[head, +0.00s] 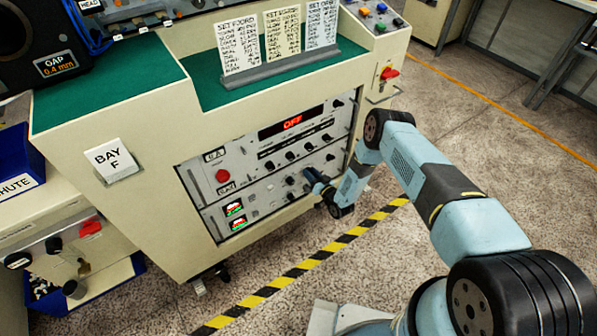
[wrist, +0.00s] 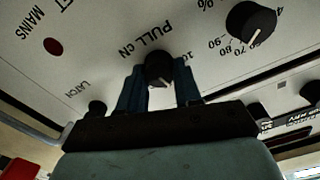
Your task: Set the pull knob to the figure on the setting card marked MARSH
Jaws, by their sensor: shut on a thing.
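The black pull knob (wrist: 158,67) with a pale pointer mark shows in the wrist view, beside the printed words PULL ON. My gripper (wrist: 160,88) is shut on it, one dark blue finger on each side. In the head view my gripper (head: 317,184) is at the lower part of the panel (head: 240,190) and hides the knob. The red display (head: 292,122) on the panel reads OFF. I cannot read MARSH on any.
Another black knob (wrist: 250,23) with a printed scale is close by in the wrist view. A small dark knob (wrist: 97,107) sits near the word LATCH. A red button (head: 222,176) is on the panel's left. The floor by the striped tape (head: 300,268) is clear.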

